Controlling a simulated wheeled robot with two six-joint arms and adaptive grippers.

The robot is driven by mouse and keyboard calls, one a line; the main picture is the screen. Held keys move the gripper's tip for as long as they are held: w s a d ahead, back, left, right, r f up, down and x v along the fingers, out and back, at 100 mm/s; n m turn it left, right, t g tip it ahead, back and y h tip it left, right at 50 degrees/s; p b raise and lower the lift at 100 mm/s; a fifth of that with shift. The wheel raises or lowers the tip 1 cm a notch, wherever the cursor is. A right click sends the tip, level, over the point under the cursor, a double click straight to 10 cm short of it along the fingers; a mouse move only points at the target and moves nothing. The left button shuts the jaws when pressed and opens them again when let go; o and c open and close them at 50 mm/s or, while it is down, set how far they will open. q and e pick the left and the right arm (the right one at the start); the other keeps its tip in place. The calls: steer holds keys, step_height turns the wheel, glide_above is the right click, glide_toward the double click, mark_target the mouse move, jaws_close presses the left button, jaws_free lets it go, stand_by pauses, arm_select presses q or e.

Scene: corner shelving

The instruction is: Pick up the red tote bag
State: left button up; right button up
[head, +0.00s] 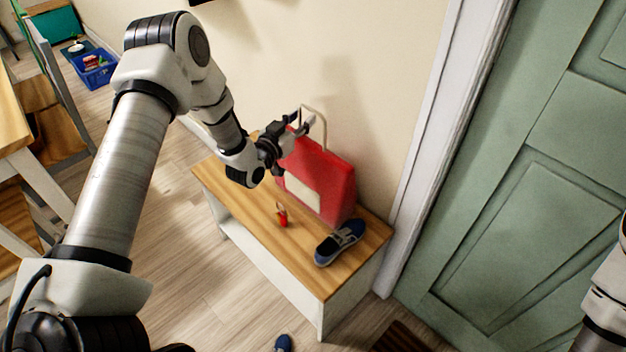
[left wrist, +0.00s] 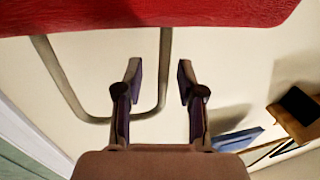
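The red tote bag (head: 325,177) stands upright on the wooden bench top, near the wall, with a pale patch on its front and a beige loop handle (head: 325,124) sticking up. My left gripper (head: 300,121) is open at the height of the handle, above the bag. In the left wrist view the bag (left wrist: 150,14) fills the top edge. One side of the handle (left wrist: 165,70) shows between the two open fingers (left wrist: 158,80); I cannot tell whether it lies between them or beyond. My right gripper is out of view.
The bench (head: 325,275) also holds a blue shoe (head: 340,242) and a small red item (head: 282,216). Another blue shoe (head: 283,343) is on the floor. A green door (head: 520,190) is at right. A table (head: 14,130) and a blue crate (head: 97,74) are at left.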

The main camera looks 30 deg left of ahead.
arm_select(q)
jaws_close()
